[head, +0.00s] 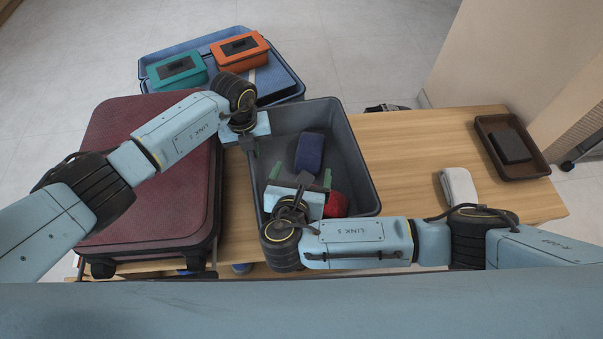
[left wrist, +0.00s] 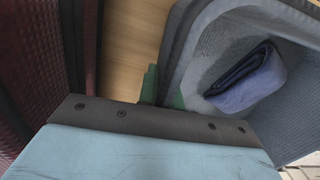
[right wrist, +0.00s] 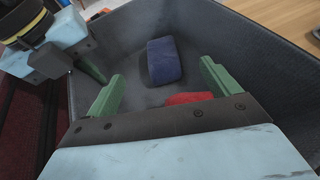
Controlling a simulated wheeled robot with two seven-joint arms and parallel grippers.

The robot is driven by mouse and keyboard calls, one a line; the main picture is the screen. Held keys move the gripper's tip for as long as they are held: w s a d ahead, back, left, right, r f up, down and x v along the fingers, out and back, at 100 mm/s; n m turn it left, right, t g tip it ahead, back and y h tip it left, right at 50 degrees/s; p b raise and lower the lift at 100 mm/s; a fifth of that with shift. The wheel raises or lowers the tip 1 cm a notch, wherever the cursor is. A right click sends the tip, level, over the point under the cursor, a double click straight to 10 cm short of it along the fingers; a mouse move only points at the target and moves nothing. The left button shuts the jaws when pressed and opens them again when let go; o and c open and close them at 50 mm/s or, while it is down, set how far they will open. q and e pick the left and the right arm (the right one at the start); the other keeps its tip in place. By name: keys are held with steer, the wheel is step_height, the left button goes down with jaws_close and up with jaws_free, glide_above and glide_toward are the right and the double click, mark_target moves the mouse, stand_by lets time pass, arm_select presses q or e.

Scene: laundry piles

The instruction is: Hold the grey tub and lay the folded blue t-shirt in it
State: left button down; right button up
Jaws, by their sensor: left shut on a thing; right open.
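The grey tub (head: 352,165) stands on the wooden table; its wall also shows in the right wrist view (right wrist: 240,45). The folded blue t-shirt (head: 310,152) lies on the tub's floor towards the far side; it also shows in the left wrist view (left wrist: 245,78) and the right wrist view (right wrist: 164,61). My left gripper (head: 249,146) is shut on the tub's left rim, one green finger outside and one inside. My right gripper (head: 298,178) is open and empty over the tub, on the near side of the t-shirt and apart from it.
A red cloth (head: 336,204) lies in the tub near my right gripper. A closed dark red suitcase (head: 150,170) stands left. Behind, an open blue suitcase (head: 282,85) holds a teal case (head: 177,71) and an orange case (head: 240,51). Right are a white cloth (head: 458,187) and a brown tray (head: 490,125).

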steer(key=shift+s+r, duration=0.1)
steer(key=shift+s, duration=0.15)
arm_select(q)
steer(key=c, duration=1.5)
jaws_free()
steer(key=shift+r, duration=0.1)
steer(key=r, duration=1.2)
steer(key=shift+a, duration=0.2)
steer(key=shift+f, duration=0.1)
